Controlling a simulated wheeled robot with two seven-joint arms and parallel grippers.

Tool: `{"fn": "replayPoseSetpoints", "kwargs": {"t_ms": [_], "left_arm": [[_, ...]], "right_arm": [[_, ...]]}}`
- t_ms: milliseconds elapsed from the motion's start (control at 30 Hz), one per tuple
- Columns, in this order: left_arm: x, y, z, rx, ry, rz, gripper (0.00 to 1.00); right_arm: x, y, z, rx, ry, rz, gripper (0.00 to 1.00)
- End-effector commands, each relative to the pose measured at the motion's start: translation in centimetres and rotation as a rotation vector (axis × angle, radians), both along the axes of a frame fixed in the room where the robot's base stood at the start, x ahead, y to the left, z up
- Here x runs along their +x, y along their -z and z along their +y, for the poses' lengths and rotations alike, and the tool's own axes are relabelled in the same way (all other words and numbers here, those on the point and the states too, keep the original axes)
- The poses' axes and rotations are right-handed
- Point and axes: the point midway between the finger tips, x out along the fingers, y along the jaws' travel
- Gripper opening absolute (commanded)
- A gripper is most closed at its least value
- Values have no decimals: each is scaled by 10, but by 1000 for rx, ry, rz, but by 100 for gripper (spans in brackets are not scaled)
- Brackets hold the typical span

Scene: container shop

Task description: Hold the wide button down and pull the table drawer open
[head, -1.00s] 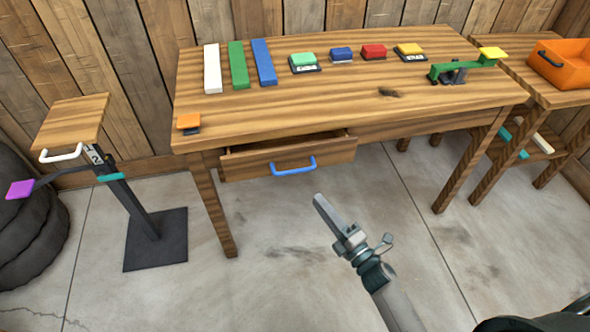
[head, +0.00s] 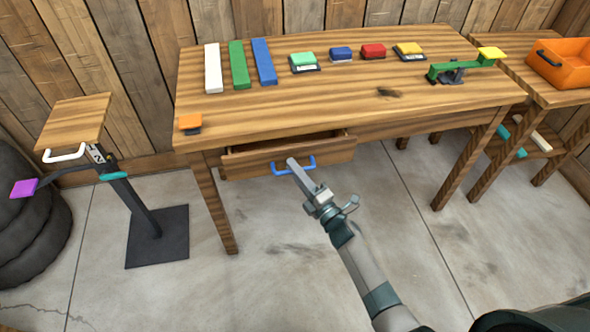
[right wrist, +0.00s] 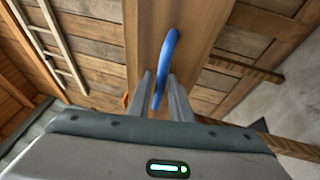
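The table drawer (head: 325,153) stands partly open under the front left of the wooden table (head: 330,98). Its blue handle (head: 309,162) also shows in the right wrist view (right wrist: 172,48). My right gripper (head: 292,163) is at this handle. In the right wrist view its two fingers (right wrist: 163,92) are apart, one on each side of the handle. I cannot tell whether they touch it. An orange button (head: 190,120) sits at the table's front left corner with nothing on it. I cannot tell for sure which button is the wide one. My left gripper is not in view.
White (head: 213,70), green (head: 239,66) and blue (head: 264,62) bars and several small coloured buttons lie on the table. A green lever (head: 460,69) is at its right end. The floor ahead is clear.

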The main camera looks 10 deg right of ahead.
Motion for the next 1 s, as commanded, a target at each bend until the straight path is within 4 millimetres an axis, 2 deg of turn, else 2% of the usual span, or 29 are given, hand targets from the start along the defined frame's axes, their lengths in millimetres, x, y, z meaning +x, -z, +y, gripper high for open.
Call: {"fn": "replayPoseSetpoints", "kwargs": {"t_ms": [200, 300, 633, 867, 1000], "left_arm": [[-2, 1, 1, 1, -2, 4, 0], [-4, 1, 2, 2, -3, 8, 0], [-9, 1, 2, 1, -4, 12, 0], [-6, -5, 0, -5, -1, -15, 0], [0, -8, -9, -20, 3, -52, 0]], "right_arm": [[0, 0, 0, 0, 0, 0, 19], [0, 0, 0, 0, 0, 0, 0], [-5, 1, 0, -1, 0, 2, 0], [-28, 0, 0, 0, 0, 3, 0], [-55, 0, 0, -1, 0, 4, 0]]}}
